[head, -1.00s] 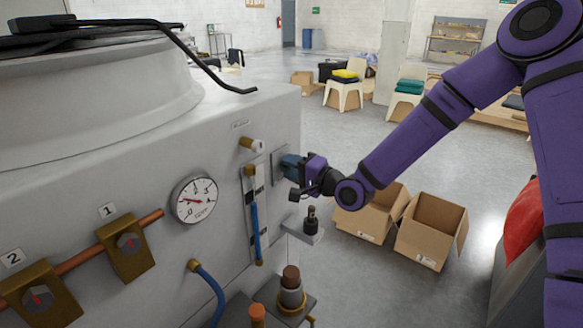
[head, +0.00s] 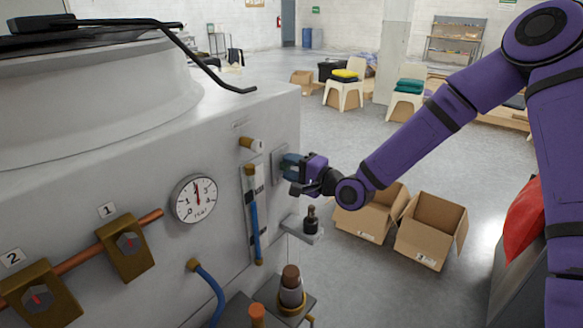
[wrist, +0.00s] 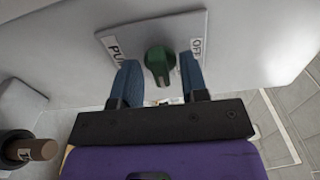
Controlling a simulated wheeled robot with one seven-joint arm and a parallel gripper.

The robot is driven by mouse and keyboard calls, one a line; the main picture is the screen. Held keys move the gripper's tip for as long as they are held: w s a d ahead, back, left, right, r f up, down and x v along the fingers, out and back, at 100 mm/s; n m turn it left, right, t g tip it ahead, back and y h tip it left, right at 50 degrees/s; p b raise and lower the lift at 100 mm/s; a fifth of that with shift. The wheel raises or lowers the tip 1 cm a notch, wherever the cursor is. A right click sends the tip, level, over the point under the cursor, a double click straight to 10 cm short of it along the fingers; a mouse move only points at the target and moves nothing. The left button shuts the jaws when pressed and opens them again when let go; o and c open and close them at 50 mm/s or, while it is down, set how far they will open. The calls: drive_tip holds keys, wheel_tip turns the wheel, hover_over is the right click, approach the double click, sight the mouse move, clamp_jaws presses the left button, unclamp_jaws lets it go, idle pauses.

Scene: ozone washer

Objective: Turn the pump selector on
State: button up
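The pump selector is a dark green knob (wrist: 159,65) on a grey plate (wrist: 145,34) on the machine's side. In the wrist view the plate carries a partly hidden label starting "PU" at left and "OFF" at right. My gripper (wrist: 160,85) has its two blue fingers on either side of the knob, with visible gaps, so it is open around it. In the head view my gripper (head: 291,167) is at the plate (head: 277,166) and hides the knob. The pressure gauge (head: 194,199) needle points about straight up.
Open cardboard boxes (head: 432,232) stand on the floor to the right.

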drive_tip(key=v, duration=1)
drive_tip(key=shift+s+d, duration=0.25)
drive_tip(key=shift+d, duration=0.05)
drive_tip(key=s+d+r+n+g+h, duration=0.25)
drive_tip(key=s+d+r+h, duration=0.2)
drive_tip(key=d+h, duration=0.3)
drive_tip(key=s+d+r+n+g+h, duration=0.1)
drive_tip(key=s+d+r+n+h, duration=0.3)
drive_tip(key=d+h, duration=0.35)
drive_tip(key=s+d+r, duration=0.2)
drive_tip(key=s+r, duration=0.1)
drive_tip(key=s, duration=0.3)
drive_tip(key=s+d+r+n+g, duration=0.1)
drive_tip(key=s+r, duration=0.3)
drive_tip(key=s, duration=0.3)
drive_tip(key=s+d+r+g, duration=0.1)
drive_tip(key=s+d+r, duration=0.1)
drive_tip(key=s, duration=0.4)
drive_tip(key=shift+s+d+r+y, duration=0.35)
drive_tip(key=shift+s+r+y, duration=0.05)
drive_tip(key=shift+r, duration=0.45)
